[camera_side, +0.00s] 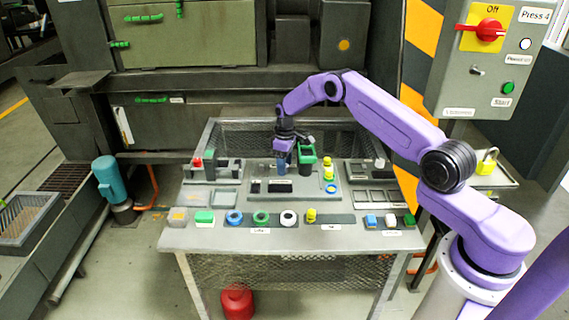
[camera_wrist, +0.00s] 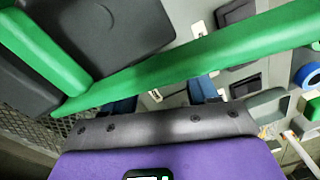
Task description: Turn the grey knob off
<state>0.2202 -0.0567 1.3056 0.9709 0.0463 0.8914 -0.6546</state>
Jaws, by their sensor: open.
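In the side view a round knob with a pale top (camera_side: 289,218) sits near the table's front edge, right of a green ring knob (camera_side: 261,216) and a blue ring knob (camera_side: 234,217). I cannot tell for sure that the pale one is the grey knob. My gripper (camera_side: 284,164) is open at the back middle of the table, beside a green-and-black container (camera_side: 306,158) and well behind the knobs. In the wrist view its dark blue fingers (camera_wrist: 160,97) are partly hidden by a green rim (camera_wrist: 200,55).
A panel with a red switch (camera_side: 482,30) and a small metal toggle (camera_side: 477,70) stands at right. The table's front strip has bare room.

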